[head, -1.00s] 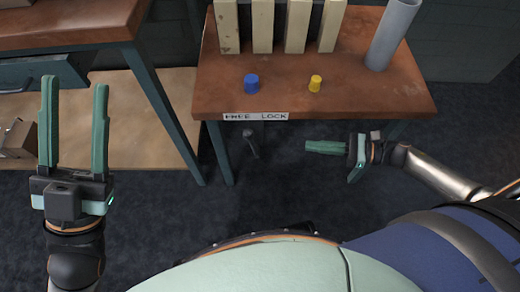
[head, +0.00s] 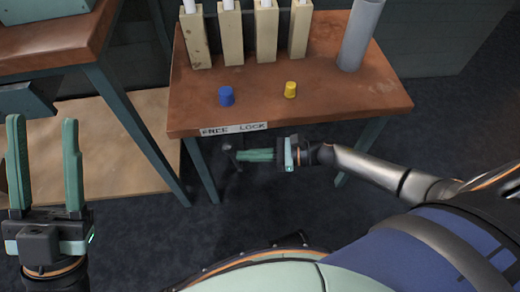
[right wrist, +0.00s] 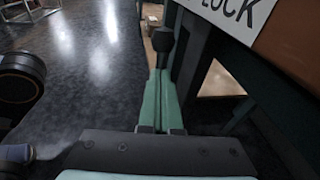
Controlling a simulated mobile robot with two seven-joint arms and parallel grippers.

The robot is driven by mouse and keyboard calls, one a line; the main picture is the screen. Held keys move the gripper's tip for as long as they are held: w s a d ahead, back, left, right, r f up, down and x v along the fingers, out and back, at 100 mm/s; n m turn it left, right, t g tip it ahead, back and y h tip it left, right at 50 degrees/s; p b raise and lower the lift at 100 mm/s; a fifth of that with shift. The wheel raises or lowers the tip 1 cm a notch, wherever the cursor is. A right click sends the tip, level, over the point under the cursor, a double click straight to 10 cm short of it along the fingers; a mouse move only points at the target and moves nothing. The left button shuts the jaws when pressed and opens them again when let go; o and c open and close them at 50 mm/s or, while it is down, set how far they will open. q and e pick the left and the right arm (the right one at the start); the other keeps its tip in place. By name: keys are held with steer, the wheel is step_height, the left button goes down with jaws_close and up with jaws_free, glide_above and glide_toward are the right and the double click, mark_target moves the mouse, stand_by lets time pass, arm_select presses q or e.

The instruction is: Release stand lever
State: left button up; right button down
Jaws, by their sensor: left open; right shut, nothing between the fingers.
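The stand is a brown-topped table (head: 330,100) with a white FREE LOCK label (head: 234,129) on its front edge. A dark lever (head: 229,156) hangs below the label, mostly hidden at its lower part. In the right wrist view its dark knob (right wrist: 162,40) shows just beyond my fingertips. My right gripper (head: 240,155) is shut and empty, its fingers pointing left at the lever. I cannot tell whether they touch. In the right wrist view the shut fingers (right wrist: 161,72) lie side by side. My left gripper (head: 42,125) is open and empty, far left of the stand.
On the stand are a blue stopper (head: 226,96), a yellow stopper (head: 290,90), several pale upright blocks (head: 233,50) and a grey tube (head: 361,35). Another brown table (head: 50,45) stands at the left. The dark floor in front is clear.

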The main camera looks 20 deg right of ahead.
mark_target(233, 156)
steer(key=shift+w+a, duration=0.1)
steer(key=shift+w+a+h+p, duration=0.15)
steer(key=shift+a+h+p, duration=0.2)
steer(key=shift+a+p, duration=0.25)
steer(key=shift+w+a+h+p, duration=0.15)
steer(key=shift+a+h+p, duration=0.2)
steer(key=shift+a, duration=0.3)
steer(key=shift+w+a, duration=0.1)
steer(key=shift+a, duration=0.2)
arm_select(q)
steer(key=shift+r, duration=0.9)
arm_select(e)
steer(key=shift+r, duration=0.1)
arm_select(q)
steer(key=shift+s, duration=0.1)
arm_select(e)
steer(key=shift+r, duration=0.1)
